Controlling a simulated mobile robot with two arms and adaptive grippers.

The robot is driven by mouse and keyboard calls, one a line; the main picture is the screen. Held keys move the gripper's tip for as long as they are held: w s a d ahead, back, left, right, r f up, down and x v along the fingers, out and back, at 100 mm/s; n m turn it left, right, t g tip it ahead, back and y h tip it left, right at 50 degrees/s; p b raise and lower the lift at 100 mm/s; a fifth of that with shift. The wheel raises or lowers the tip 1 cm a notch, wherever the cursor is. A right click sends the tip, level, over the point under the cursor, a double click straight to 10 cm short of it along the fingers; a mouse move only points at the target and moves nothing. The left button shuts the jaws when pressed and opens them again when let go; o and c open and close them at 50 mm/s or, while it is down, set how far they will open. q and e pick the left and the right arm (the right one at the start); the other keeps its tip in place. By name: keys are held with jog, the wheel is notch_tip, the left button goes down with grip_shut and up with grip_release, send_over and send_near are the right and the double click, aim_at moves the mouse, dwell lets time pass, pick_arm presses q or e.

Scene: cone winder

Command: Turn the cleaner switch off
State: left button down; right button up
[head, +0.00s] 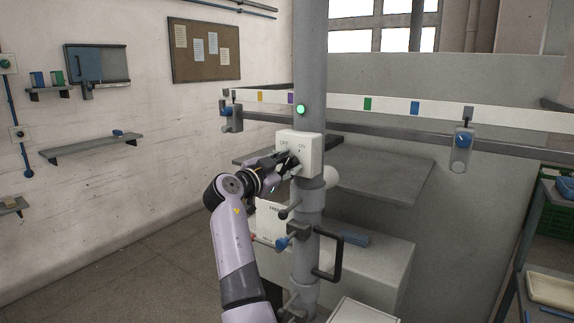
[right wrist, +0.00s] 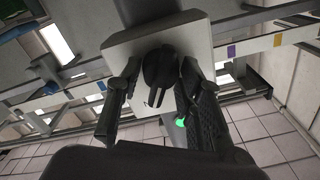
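The cleaner switch is a white box (head: 311,150) on a grey post, with OFF marked on its left and ON on its right in the head view. Its black knob (right wrist: 160,68) shows in the right wrist view, with a pale mark on its lower end, tilted slightly left in that upside-down view. My right gripper (head: 287,162) is at the front of the box. In the right wrist view its fingers (right wrist: 160,75) stand open on either side of the knob, with small gaps visible. The knob is largely hidden by the gripper in the head view. My left gripper is not in view.
A green lamp (head: 300,109) glows on the post above the box. A white round knob (head: 331,178) and clamps with handles (head: 328,262) stick out near the post. A grey shelf panel (head: 385,170) lies behind. Floor at the left is clear.

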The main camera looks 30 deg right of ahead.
jog(key=c, duration=0.7)
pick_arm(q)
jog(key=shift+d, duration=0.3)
pick_arm(e)
jog(key=shift+o, duration=0.2)
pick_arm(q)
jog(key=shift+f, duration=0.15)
pick_arm(e)
jog(key=shift+f+n+b, duration=0.1)
jog(key=shift+n+b, duration=0.55)
jog(key=shift+n, duration=0.05)
jog(key=shift+n+b, duration=0.6)
jog(key=shift+n, duration=0.6)
jog(key=n, duration=0.3)
jog(key=shift+w+n+b, duration=0.1)
jog(key=shift+n+b, duration=0.25)
jog(key=shift+n, duration=0.05)
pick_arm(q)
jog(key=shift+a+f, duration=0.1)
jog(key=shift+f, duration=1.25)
pick_arm(e)
jog(key=shift+r+n, duration=0.2)
jog(key=shift+n, duration=1.9)
jog(key=shift+a, duration=0.1)
